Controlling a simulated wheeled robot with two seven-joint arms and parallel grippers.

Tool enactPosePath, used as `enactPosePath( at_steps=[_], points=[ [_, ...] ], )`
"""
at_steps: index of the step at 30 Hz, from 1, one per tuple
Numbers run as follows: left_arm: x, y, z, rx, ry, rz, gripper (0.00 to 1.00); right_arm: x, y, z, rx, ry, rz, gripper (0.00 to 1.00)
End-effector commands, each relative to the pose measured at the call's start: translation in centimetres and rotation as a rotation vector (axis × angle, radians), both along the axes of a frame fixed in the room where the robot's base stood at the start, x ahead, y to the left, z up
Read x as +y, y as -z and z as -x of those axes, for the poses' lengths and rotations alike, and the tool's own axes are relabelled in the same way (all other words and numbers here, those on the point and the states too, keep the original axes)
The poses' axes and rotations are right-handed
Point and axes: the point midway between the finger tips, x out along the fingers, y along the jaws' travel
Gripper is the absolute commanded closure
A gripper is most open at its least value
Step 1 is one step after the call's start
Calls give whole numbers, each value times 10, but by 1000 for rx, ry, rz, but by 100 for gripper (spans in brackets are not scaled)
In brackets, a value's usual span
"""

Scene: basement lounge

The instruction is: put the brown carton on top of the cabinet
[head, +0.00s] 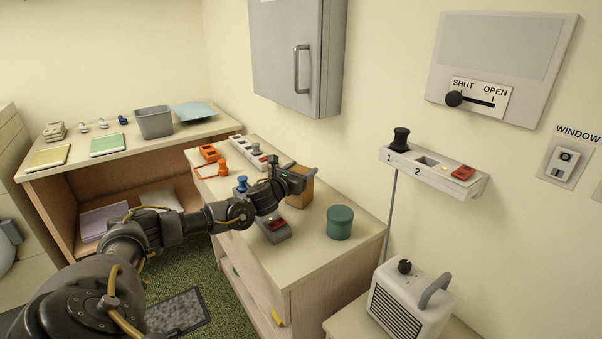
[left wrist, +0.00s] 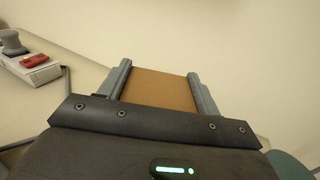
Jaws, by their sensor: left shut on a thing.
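The brown carton (head: 301,191) is at the back of the low wooden cabinet (head: 315,272), near the wall. My left gripper (head: 298,177) is shut on the carton and hides part of it. In the left wrist view the carton (left wrist: 160,89) fills the space between the two fingers. I cannot tell whether its base touches the cabinet top. A grey wall cabinet (head: 282,60) with a bar handle hangs above, its door shut. Its top is outside the picture. My right gripper is not in view.
A green round canister (head: 339,222) stands right of the carton. A grey device with a red part (head: 273,229), a blue knobbed piece (head: 242,184) and a white strip (head: 249,152) share the surface. A switch box (head: 436,169) and a heater (head: 408,298) are to the right.

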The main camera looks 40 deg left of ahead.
Motion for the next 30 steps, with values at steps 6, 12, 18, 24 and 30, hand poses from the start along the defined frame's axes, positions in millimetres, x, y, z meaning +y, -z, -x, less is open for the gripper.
enactPosePath(
  at_steps=[6,12,18,24,30],
  points=[
    [0,3,0,0,0,0,31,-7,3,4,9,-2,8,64],
    [0,3,0,0,0,0,15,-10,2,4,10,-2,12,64],
    [0,2,0,0,0,0,15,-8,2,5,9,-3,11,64],
    [-1,2,16,2,0,-2,15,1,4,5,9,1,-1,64],
    [-6,4,59,4,2,-3,15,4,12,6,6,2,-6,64]
  ],
)
